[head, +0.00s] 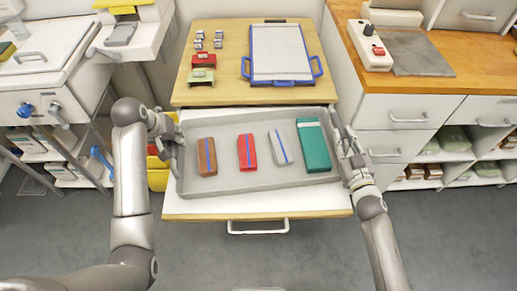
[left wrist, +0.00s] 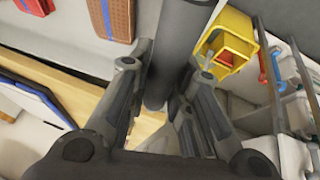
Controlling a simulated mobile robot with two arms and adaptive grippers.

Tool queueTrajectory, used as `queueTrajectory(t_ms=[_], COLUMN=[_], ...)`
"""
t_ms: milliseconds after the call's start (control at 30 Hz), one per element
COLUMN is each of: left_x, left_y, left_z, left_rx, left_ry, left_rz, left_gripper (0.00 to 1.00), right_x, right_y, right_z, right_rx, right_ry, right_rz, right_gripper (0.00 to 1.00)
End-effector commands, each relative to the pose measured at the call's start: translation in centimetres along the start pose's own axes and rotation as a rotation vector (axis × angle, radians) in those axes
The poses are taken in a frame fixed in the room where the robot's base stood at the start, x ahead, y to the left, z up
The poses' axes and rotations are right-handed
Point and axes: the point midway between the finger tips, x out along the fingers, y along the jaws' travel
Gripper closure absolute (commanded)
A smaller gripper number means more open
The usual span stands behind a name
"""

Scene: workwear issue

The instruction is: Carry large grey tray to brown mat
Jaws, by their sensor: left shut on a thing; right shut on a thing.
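The large grey tray (head: 255,118) is level in the middle of the head view, above a white pull-out shelf (head: 190,208). I cannot tell if it touches the shelf. It holds a brown item (head: 207,157), a red item (head: 247,152), a grey item with a blue stripe (head: 280,147) and a teal box (head: 313,146). My left gripper (head: 176,142) is shut on the tray's left side, also in the left wrist view (left wrist: 172,72). My right gripper (head: 347,158) is shut on its right side. A grey-brown mat (head: 418,54) lies on the right counter; I cannot tell whether it is the brown mat.
A blue-handled white board (head: 278,52), red and green items (head: 202,68) and small blocks occupy the wooden top (head: 232,97) behind. A white control box (head: 370,46) stands beside the mat. Yellow bins (head: 158,173) are at left. Grey floor (head: 240,262) is clear in front.

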Motion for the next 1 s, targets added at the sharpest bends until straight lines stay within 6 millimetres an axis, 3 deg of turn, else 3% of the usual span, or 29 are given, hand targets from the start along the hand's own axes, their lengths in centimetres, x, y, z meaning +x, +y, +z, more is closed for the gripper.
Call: queueTrajectory(t_ms=[633, 1000], left_x=[-4.2, -4.6], left_y=[0.9, 1.0], left_z=[-1.8, -2.0], left_rx=[0.0, 0.0], left_ry=[0.004, 0.003], left_rz=[0.0, 0.0], left_gripper=[1.0, 1.0], right_x=[0.0, 0.0], right_y=[0.9, 1.0], right_z=[-4.5, -5.0], right_rx=[-0.001, 0.0], right_ry=[0.003, 0.003], right_rz=[0.0, 0.0], right_gripper=[1.0, 1.0])
